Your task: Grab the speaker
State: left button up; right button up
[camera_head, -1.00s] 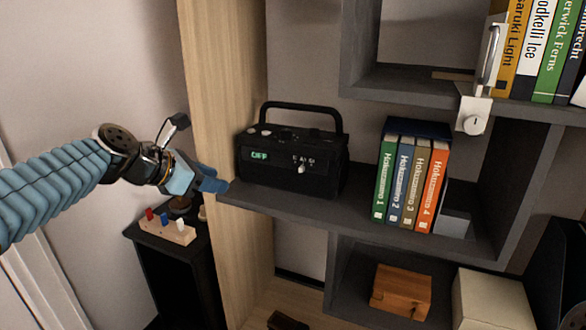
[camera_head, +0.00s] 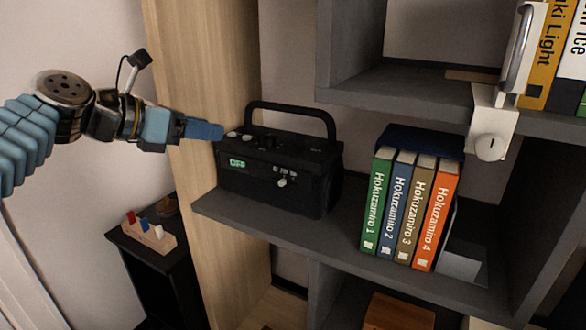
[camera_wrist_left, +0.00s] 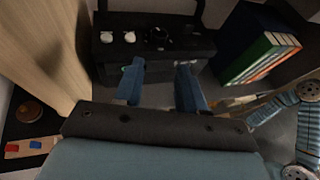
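The speaker (camera_head: 275,180) is a black box with a carry handle, knobs on top and a green "OFF" display. It stands upright on the grey shelf. My left gripper (camera_head: 220,132) is at its upper left edge in the head view. In the left wrist view, my left gripper (camera_wrist_left: 160,66) has its two blue fingers apart, with the speaker (camera_wrist_left: 165,47) just beyond the tips and nothing between them. I cannot tell whether a fingertip touches it. My right gripper does not show clearly in either view.
A wooden side panel (camera_head: 180,100) stands left of the speaker. Several Hokuzamiro books (camera_head: 410,205) stand to its right on the grey shelf (camera_head: 300,240). A higher shelf box (camera_head: 400,95) with a white lock overhangs at right. A small black stand (camera_head: 150,255) is lower left.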

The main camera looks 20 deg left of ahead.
pick_arm(q)
send_near(266, 137)
jog(key=x, duration=0.3)
jog(key=b+x, duration=0.1)
jog(key=x, duration=0.4)
jog(key=shift+w+b, duration=0.2)
jog(key=shift+b, duration=0.15)
jog(key=shift+c, duration=0.2)
grip_shut()
dwell(0.7)
jog(key=shift+r, duration=0.25)
